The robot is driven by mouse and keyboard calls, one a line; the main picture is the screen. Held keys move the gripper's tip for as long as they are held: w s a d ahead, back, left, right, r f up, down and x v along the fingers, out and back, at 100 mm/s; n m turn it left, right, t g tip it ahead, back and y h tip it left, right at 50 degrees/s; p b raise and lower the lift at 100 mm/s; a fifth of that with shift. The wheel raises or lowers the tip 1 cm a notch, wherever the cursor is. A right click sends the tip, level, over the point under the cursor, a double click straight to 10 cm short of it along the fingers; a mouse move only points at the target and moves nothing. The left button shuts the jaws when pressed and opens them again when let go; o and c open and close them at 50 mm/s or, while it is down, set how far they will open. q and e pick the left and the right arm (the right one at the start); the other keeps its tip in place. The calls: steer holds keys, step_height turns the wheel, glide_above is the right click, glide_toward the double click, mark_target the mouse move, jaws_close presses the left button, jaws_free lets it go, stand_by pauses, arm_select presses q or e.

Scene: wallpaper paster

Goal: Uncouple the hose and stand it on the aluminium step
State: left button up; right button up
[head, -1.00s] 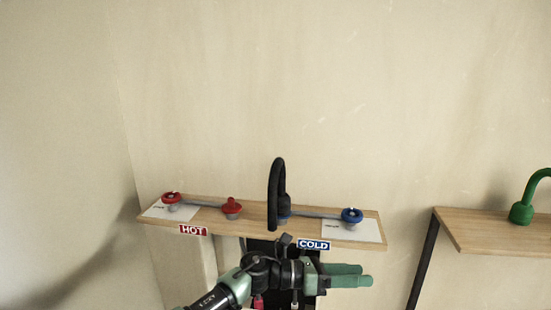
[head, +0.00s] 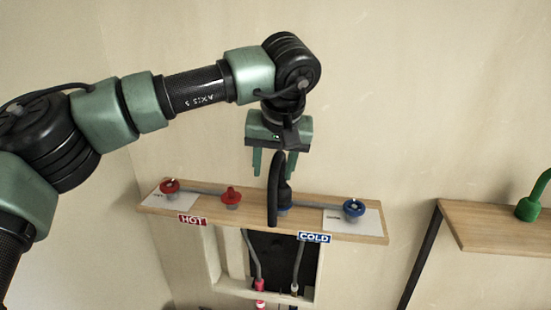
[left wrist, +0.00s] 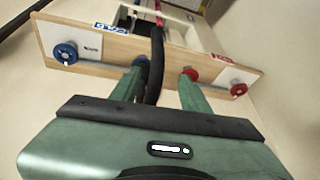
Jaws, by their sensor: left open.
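A black curved hose (head: 272,195) stands upright on the wooden shelf, its end at a blue-ringed coupling (head: 284,208) on the cold side. It also shows in the left wrist view (left wrist: 156,55). My left gripper (head: 273,170) is open and points down over the top of the hose. In the left wrist view the hose appears between the two green fingers (left wrist: 162,88); I cannot tell whether they touch it. An aluminium step cannot be made out. My right gripper is not in view.
The shelf (head: 310,222) also carries a red knob (head: 170,187), a red cap (head: 231,196) and a blue knob (head: 353,208), with HOT and COLD signs. Below is a wall recess (head: 268,265) with pipes. A second wooden shelf (head: 500,230) at right holds a green curved hose (head: 530,205).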

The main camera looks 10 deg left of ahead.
mark_target(275, 172)
arm_select(q)
steer(key=w+f, duration=0.3)
steer(key=shift+w+p, duration=0.2)
steer(key=shift+p, duration=0.2)
steer(key=x, duration=0.2)
steer(key=s+p+x, duration=0.1)
steer(key=x, duration=0.1)
steer(key=shift+w+a+f, duration=0.1)
steer(key=shift+a+f, duration=0.05)
steer(key=shift+f, duration=0.15)
steer(key=shift+w+f+p, duration=0.25)
steer(key=shift+f+p, duration=0.05)
steer(key=shift+f, duration=0.05)
steer(key=shift+s+r, duration=0.1)
steer(key=shift+s, duration=0.05)
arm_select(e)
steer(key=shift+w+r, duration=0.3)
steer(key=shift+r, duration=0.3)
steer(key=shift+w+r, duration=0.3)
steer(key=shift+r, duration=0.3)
arm_select(q)
jaws_close()
